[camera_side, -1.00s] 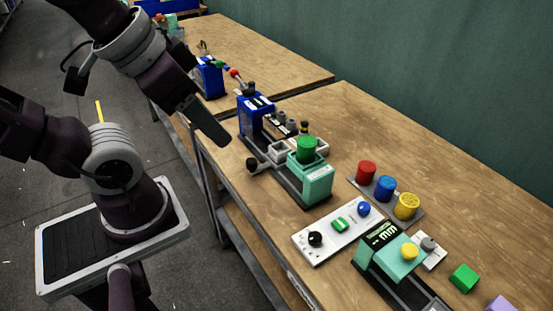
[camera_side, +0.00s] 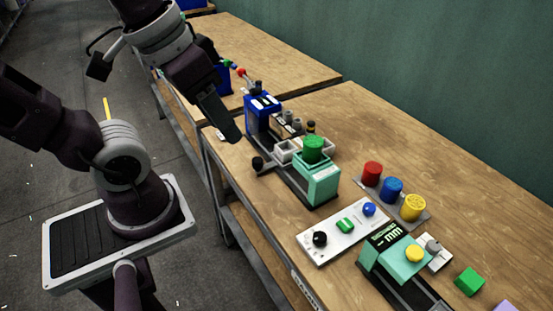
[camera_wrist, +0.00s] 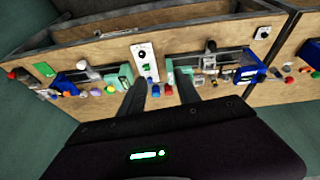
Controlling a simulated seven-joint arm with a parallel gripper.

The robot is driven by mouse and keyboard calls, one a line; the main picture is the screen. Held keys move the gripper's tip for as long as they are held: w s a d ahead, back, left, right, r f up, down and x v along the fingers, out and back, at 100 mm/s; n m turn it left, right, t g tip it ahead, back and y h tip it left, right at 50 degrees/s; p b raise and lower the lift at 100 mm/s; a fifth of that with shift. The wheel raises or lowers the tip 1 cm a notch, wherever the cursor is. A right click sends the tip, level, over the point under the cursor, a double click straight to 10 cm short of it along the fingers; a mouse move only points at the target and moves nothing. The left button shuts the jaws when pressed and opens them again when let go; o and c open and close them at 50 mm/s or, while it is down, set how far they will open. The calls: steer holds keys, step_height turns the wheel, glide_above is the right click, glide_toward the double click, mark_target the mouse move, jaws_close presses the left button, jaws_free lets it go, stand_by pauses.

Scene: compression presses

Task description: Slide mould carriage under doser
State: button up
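The mould carriage (camera_side: 285,156), a pale tray with square cavities, sits on the dark rail between the blue press (camera_side: 262,112) and the teal doser (camera_side: 318,182). A rod with a black knob (camera_side: 257,164) sticks out from the carriage toward the table's front edge. The doser carries a green cylinder (camera_side: 313,147) on top. My gripper (camera_side: 232,136) is in the air, left of the carriage and above its knob in the side view, touching nothing that I can see. In the wrist view my gripper's two fingers (camera_wrist: 160,92) stand apart with nothing between them.
A white control panel (camera_side: 338,236) with knobs and a green button lies right of the doser. Red, blue and yellow cylinders stand on a grey tray (camera_side: 413,219). A second teal unit (camera_side: 388,256) is at the front right.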

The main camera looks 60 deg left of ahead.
mark_target(275, 158)
steer(key=w+a+f+n+g+h, duration=0.2)
steer(key=w+a+f+n+h, duration=0.35)
steer(key=w+n, duration=0.2)
steer(key=w+a+f+n+g+h, duration=0.2)
steer(key=w+a+f+n+h, duration=0.35)
steer(key=w+f+h, duration=0.2)
steer(key=a+f+n+t, duration=0.4)
steer(key=f, duration=0.2)
steer(key=s+a+f+n+t, duration=0.1)
steer(key=a+f+n+t, duration=0.2)
steer(key=f, duration=0.3)
steer(key=s+a+f+n+t, duration=0.1)
steer(key=a+f+n+t, duration=0.3)
steer(key=f+n+t, duration=0.1)
steer(key=shift+a+f+n, duration=0.3)
steer(key=shift+f+n, duration=0.1)
steer(key=shift+f+y, duration=0.3)
steer(key=x, duration=0.7)
steer(key=shift+r, duration=0.1)
jaws_close()
